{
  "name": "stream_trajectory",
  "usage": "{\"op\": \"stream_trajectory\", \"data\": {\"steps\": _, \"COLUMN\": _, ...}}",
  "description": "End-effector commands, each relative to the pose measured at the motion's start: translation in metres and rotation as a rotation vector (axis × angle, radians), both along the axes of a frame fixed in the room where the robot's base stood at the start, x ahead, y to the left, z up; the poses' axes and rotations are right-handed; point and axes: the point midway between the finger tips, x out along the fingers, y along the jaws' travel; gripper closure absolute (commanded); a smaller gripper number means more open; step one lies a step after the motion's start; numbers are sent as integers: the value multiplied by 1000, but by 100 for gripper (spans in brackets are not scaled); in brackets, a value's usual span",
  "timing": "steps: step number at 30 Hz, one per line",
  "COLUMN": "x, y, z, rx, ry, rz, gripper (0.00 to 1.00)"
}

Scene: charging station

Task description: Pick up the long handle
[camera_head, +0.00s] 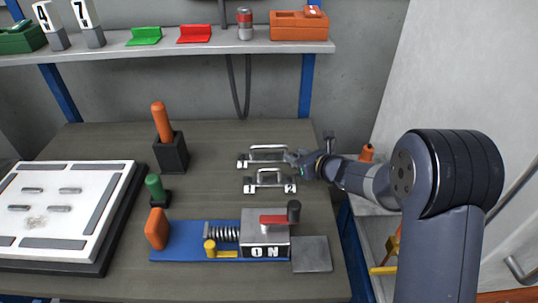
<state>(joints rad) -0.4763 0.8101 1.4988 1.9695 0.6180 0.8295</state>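Two silver metal bar handles lie on the brown table near its right side. The farther one (266,147) has the longer bar and appears to be the long handle. The nearer, shorter handle (268,171) lies just in front of it, with small numbered labels at its ends. My gripper (296,159) reaches in from the right, low over the table, at the right end of the long handle. It overlaps that end in the picture. The fingers are small and dark, so I cannot tell whether they are open, shut or touching the handle.
In front stands a blue base (185,240) with a spring, a red lever and an "ON" block (264,228). Orange (162,121) and green (155,187) grips stand in black holders. A white panel (60,206) lies left. A shelf (180,41) with parts runs behind.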

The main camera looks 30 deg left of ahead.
Motion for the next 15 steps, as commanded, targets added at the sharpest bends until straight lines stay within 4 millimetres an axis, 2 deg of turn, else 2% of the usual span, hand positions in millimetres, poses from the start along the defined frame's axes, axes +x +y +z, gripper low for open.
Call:
{"op": "stream_trajectory", "data": {"steps": 9, "x": 16, "y": 32, "z": -19, "rx": -1, "ry": 1, "rz": 2, "gripper": 62}}
{"op": "stream_trajectory", "data": {"steps": 15, "x": 18, "y": 37, "z": -21, "rx": -1, "ry": 0, "rz": 0, "gripper": 62}}
